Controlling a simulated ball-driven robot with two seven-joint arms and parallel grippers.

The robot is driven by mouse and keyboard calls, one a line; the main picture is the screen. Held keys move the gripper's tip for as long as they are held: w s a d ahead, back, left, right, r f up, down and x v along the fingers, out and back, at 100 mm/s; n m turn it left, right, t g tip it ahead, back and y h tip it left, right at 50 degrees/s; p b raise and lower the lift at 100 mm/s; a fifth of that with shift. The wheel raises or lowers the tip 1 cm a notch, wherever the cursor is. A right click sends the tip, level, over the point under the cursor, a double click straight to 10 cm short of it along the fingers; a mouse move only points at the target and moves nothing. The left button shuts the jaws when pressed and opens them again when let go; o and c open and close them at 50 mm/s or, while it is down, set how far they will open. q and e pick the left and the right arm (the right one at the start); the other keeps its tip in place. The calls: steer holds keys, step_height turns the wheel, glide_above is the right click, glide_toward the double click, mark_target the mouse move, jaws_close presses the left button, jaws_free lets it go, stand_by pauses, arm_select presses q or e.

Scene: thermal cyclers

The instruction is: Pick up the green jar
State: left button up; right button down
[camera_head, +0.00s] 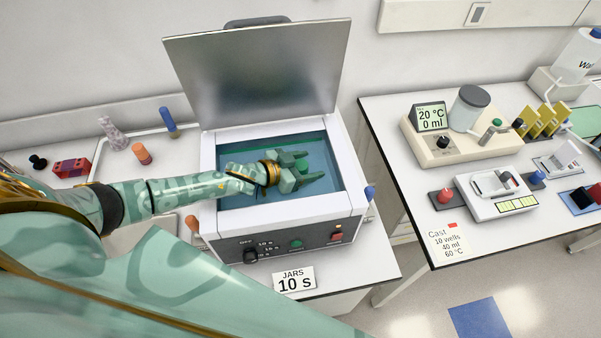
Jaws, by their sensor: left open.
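I cannot make out a green jar as a separate thing. My left arm comes in from the left, and its gripper (309,167) is over the open water bath (352,182), with its jaws apart. The gripper's green fingers and the blue-green water are close in colour. The gripper and wrist hide part of the basin, so I cannot tell whether a jar is there or between the fingers. My right gripper is not in view.
The bath's raised metal lid (262,75) stands behind the gripper. A card (294,280) reading "JARS 10 s" is in front. An orange-topped vial (141,153) and a blue stick (168,122) are at left. The right bench holds a dispenser (440,152) and other equipment.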

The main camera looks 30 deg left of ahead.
arm_select(q)
steer(key=shift+w+d+f, duration=0.1)
steer(key=shift+w, duration=0.05)
steer(key=c, duration=1.1)
